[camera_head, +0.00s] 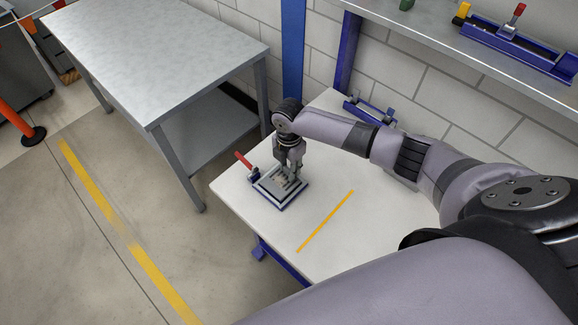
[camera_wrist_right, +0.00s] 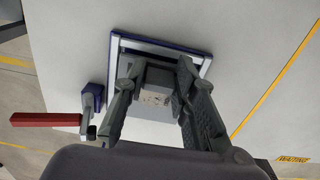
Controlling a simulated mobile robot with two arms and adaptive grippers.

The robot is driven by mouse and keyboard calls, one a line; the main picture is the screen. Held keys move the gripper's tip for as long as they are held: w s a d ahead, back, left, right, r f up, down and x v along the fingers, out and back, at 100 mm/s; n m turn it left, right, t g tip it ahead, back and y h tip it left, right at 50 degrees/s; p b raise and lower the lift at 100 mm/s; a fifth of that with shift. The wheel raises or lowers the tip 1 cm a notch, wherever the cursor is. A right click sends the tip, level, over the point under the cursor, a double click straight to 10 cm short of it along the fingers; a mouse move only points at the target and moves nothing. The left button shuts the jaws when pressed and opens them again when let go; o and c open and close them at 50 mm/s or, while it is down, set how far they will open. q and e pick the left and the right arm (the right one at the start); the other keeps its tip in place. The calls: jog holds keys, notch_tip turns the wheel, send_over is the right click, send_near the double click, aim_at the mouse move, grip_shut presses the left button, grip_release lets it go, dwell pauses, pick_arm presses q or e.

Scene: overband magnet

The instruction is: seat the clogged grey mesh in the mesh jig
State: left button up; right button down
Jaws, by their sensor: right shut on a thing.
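The mesh jig (camera_head: 265,202) is a blue-edged square frame near the left corner of the white table, with a red-handled clamp (camera_head: 243,160) at its left. It also shows in the right wrist view (camera_wrist_right: 205,68), where the red handle (camera_wrist_right: 45,119) points left. My right gripper (camera_head: 289,176) is over the jig, pointing down. In the right wrist view its fingers (camera_wrist_right: 158,70) close on a small grey block with a speckled face, which I take as the clogged grey mesh (camera_wrist_right: 155,97). The fingers partly hide the mesh, and I cannot tell whether it touches the jig's floor. My left gripper is not in view.
A yellow line (camera_head: 326,220) crosses the white table (camera_head: 340,195) right of the jig. A blue fixture (camera_head: 368,108) stands at the table's back. A grey metal table (camera_head: 150,50) stands to the left across a gap. A shelf (camera_head: 440,25) hangs above, with another clamp fixture on it.

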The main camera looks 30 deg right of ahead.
jog(key=shift+f, duration=0.5)
jog(key=c, duration=1.2)
grip_release()
jog(key=shift+r, duration=0.1)
notch_tip(320, 180, up, 12)
jog(key=o, duration=1)
